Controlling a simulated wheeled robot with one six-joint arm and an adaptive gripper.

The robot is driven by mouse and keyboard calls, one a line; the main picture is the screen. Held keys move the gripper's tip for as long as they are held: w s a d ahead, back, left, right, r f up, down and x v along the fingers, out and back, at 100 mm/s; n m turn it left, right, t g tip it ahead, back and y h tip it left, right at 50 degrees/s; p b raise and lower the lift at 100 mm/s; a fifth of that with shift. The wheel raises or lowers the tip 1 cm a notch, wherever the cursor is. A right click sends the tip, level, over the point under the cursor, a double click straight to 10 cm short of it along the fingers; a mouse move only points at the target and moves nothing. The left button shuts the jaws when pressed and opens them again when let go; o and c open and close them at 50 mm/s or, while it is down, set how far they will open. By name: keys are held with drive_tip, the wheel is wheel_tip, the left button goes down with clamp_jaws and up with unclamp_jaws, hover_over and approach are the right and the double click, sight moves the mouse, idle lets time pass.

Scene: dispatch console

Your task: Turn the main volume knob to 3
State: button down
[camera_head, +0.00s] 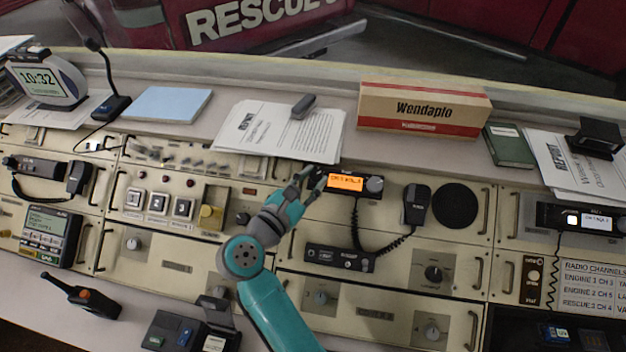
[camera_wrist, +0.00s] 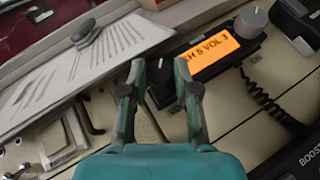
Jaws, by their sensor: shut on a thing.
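The main radio (camera_head: 346,193) is a black unit with an orange lit display (camera_head: 345,182) and a large grey knob (camera_head: 374,185) on its right. In the wrist view the display (camera_wrist: 214,57) seems to read "CH 5 VOL 3", the last digit being hard to read. My gripper (camera_head: 313,176) is at the left end of this radio. In the wrist view my gripper (camera_wrist: 160,68) has its fingers on either side of a small dark knob (camera_wrist: 161,79), left of the display, and is shut on it. The large grey knob (camera_wrist: 250,21) stands apart from my fingers.
A corded handset (camera_head: 416,204) hangs right of the radio, its coiled cord dropping below. Papers with a dark grey object (camera_head: 304,106) and a Wendaplo box (camera_head: 424,109) lie on the shelf behind. Switches and buttons (camera_head: 158,205) are to the left.

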drive_tip(key=shift+a+m+g+h, duration=0.1)
drive_tip(key=shift+m+g+h, duration=0.55)
drive_tip(key=shift+m, duration=0.45)
drive_tip(key=shift+g, duration=0.35)
drive_tip(key=c, duration=0.9)
unclamp_jaws()
drive_tip(key=shift+w, duration=0.1)
drive_tip(key=shift+o, duration=0.2)
drive_tip(key=f+v, duration=0.1)
drive_tip(key=v, duration=1.1)
drive_tip(key=shift+r, duration=0.3)
